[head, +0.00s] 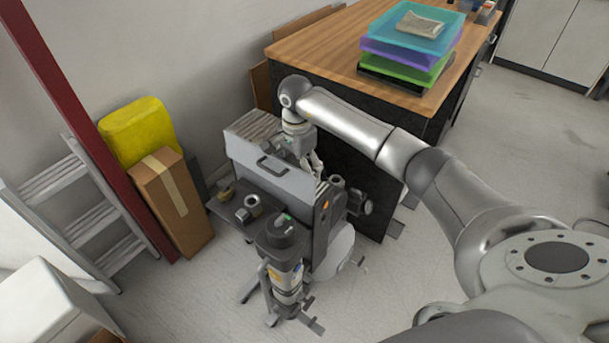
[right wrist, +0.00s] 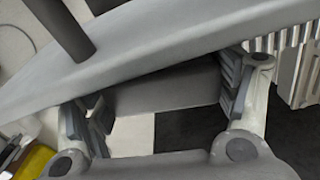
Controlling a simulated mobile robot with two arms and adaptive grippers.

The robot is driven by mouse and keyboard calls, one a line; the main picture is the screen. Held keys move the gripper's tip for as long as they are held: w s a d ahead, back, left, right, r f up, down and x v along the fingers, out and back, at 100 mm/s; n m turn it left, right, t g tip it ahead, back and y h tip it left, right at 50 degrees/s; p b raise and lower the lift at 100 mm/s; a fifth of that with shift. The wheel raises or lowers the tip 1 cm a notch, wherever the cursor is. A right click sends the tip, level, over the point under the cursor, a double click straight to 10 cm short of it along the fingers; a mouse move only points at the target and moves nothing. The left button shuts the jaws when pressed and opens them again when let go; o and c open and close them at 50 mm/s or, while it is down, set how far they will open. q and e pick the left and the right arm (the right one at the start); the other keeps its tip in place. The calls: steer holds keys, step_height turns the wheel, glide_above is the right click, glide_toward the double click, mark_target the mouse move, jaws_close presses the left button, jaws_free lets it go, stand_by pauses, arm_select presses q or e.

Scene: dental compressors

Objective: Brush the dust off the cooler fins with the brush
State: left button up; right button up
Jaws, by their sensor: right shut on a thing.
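The compressor (head: 328,226) stands on the floor in the head view, with a light grey panel (head: 265,175) with a dark handle across it. Pale ribbed fins (head: 252,124) show behind the panel; pale fins (right wrist: 285,62) are also at the upper right of the right wrist view. My right gripper (head: 318,170) points down near the panel's right end. In the right wrist view its fingers are at both ends of a grey block (right wrist: 160,103), shut on it. I cannot tell whether this block is the brush. Bristles and dust are not discernible. My left gripper is out of view.
A wooden-topped bench (head: 325,42) with stacked trays (head: 410,45) stands close behind the compressor. A cardboard box (head: 172,205), a yellow item (head: 138,130) and a step ladder (head: 75,200) are at the left. Bare floor (head: 190,290) lies in front.

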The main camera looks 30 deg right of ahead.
steer(key=shift+w+a+b, duration=0.25)
steer(key=shift+w+b, duration=0.05)
steer(key=shift+w, duration=0.2)
